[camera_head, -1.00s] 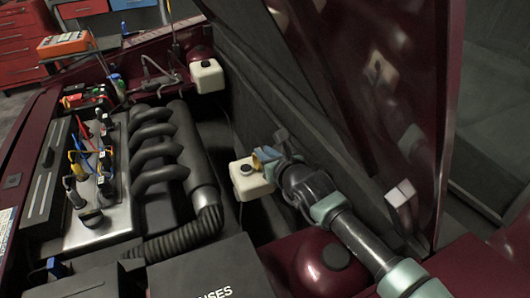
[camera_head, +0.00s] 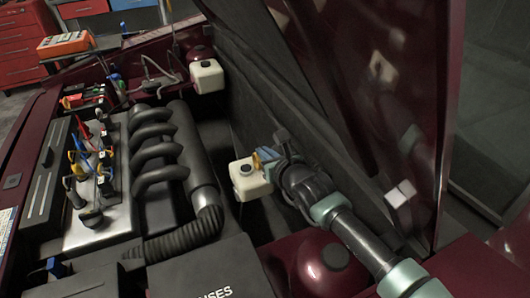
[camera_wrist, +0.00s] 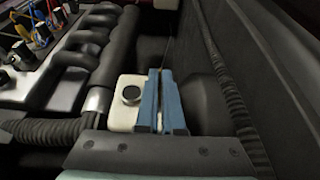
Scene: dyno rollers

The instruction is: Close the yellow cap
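The yellow cap (camera_head: 257,161) stands raised at the right edge of a white reservoir (camera_head: 246,184) in the head view. A round dark opening or plug shows on the reservoir's top. The reservoir also shows in the wrist view (camera_wrist: 124,116), left of my fingers; the yellow cap is hidden there. My gripper (camera_head: 267,154) is right beside the yellow cap, on its right side; I cannot tell if they touch. Its blue fingers (camera_wrist: 161,96) lie close together with only a thin gap, and nothing is seen held between them.
The engine block with its thick black pipes (camera_head: 165,150) lies to the left. A second white reservoir (camera_head: 207,77) is farther back. The raised dark red hood (camera_head: 370,90) stands close on the right. A black fuse box (camera_head: 215,270) is in front.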

